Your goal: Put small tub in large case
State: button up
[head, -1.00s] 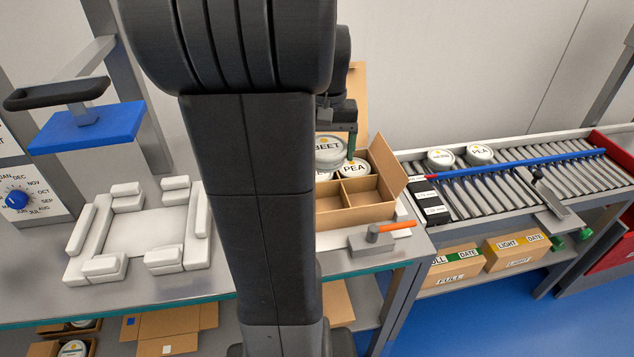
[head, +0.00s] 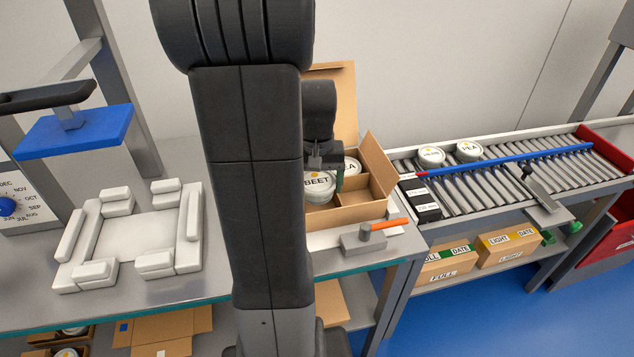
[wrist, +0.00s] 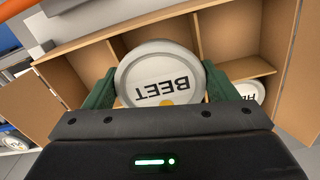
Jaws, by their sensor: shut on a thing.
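A white round tub lettered BEET (head: 318,185) is held upright between the green fingers of my gripper (wrist: 160,88). The wrist view shows its lid (wrist: 158,78) with a finger on either side. The open cardboard case (head: 352,215) has dividers and raised flaps. The tub is at the case's front left part in the head view, over or partly inside a compartment; I cannot tell how deep. The right compartments look empty. My arm hides the case's left end.
A roller conveyor (head: 500,185) to the right carries two tubs and a blue bar. A white padded fixture (head: 135,235) stands on the bench to the left. Closed cartons (head: 508,248) sit on a lower shelf.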

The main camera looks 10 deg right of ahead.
aim_at(317, 181)
jog(key=shift+f+b, duration=0.4)
jog(key=shift+f, duration=0.25)
jog(key=o, duration=1.1)
jog(key=shift+c, duration=0.2)
jog(key=shift+r, duration=0.1)
notch_tip(317, 181, up, 13)
jog(key=p, duration=0.1)
jog(key=shift+r, duration=0.2)
